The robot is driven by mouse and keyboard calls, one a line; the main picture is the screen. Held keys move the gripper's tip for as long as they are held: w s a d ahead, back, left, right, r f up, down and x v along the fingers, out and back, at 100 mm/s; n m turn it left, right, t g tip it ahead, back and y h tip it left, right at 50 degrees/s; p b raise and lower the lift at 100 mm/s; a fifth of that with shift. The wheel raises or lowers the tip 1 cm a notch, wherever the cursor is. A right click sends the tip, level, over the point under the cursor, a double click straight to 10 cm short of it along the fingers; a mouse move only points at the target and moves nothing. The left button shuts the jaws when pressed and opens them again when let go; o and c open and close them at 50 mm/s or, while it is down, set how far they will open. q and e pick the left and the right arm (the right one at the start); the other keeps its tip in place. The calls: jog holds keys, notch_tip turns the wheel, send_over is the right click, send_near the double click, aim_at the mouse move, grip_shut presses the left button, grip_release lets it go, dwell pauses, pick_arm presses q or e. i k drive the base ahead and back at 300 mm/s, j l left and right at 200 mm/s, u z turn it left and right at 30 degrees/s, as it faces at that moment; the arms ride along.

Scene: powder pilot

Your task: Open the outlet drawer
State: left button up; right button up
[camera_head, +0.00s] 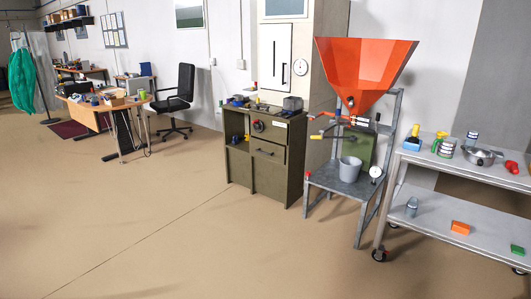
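An olive-green cabinet (240,172) stands against the wall near the middle of the view. Its front has a drawer-like panel (268,156) with a dark handle, and it looks shut. A dark round knob (258,126) sits above it. To the right, an orange hopper (362,70) is mounted on a grey metal stand (340,186), with valve handles at its narrow outlet. A grey bucket (349,170) stands on the stand below the outlet. I cannot tell for sure which part is called the outlet drawer. Neither of my grippers shows.
A wheeled metal cart (450,215) with pots and small items stands at the right. A beige tall unit (310,60) rises behind the cabinet. A desk (115,104) and black office chair (180,98) stand at the back left. The floor (190,240) in front is clear.

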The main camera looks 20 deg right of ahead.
aim_at(270, 150)
jog(key=i+l+z, duration=0.15)
jog(key=i+z, duration=0.3)
jog(key=i, duration=0.6)
